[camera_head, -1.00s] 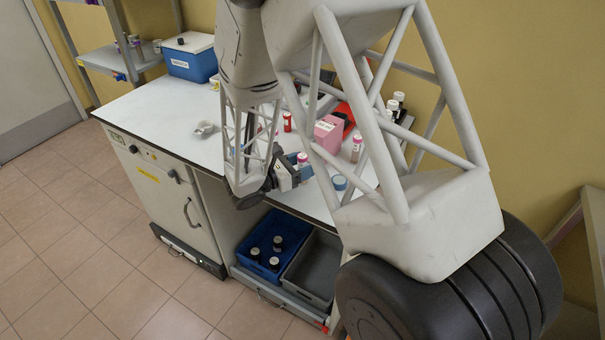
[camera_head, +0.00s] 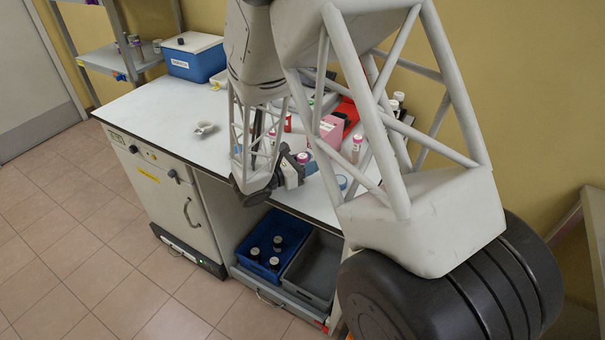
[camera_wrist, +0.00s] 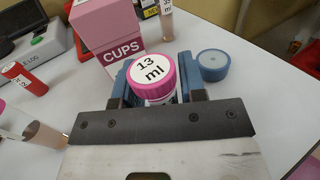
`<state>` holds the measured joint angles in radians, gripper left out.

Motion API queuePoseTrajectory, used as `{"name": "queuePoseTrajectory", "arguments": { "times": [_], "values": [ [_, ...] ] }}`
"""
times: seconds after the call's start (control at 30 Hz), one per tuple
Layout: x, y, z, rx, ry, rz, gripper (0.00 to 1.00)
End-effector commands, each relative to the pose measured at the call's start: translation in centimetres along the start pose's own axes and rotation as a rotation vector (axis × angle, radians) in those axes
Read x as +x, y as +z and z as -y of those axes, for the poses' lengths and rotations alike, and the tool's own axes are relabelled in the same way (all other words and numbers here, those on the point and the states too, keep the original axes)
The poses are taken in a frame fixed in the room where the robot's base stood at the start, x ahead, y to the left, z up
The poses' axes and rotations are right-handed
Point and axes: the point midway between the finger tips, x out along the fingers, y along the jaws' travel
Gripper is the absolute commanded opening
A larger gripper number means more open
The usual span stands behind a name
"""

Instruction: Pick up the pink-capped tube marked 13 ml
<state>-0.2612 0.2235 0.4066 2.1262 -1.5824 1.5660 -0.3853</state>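The tube marked 13 ml (camera_wrist: 152,75) stands upright with its pink cap and white round label facing the wrist camera. My gripper (camera_wrist: 155,72) has its two blue fingers on either side of this tube, just beside the cap; the fingers look open, and I see no clear grip. The tube's lower body is mostly hidden behind the cap and the gripper. In the head view the pink cap (camera_head: 302,158) shows at my gripper (camera_head: 300,167), near the table's front edge.
A pink CUPS box (camera_wrist: 108,35) stands just behind to the left. A blue round lid or container (camera_wrist: 212,64) sits close on the right. Another tube (camera_wrist: 166,22) stands behind. A red-labelled vial (camera_wrist: 22,78) and a pink-rimmed tube (camera_wrist: 35,130) are on the left.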

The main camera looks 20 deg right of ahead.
Motion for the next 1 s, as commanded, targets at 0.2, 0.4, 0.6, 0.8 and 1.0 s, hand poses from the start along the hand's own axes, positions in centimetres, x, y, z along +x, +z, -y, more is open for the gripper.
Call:
{"name": "queuePoseTrajectory", "arguments": {
  "times": [0.2, 0.4, 0.6, 0.8, 1.0],
  "values": [
    [0.0, 0.0, 0.0, 0.0, 0.0, 0.0, 0.06],
    [0.0, 0.0, 0.0, 0.0, 0.0, 0.0, 0.06],
    [0.0, 0.3, 0.0, 0.001, 0.0, 0.0, 0.06],
    [0.0, 1.4, 0.0, 0.003, 0.0, 0.0, 0.06],
    [0.0, 3.6, 0.0, 0.004, 0.0, 0.0, 0.06]
  ]
}}
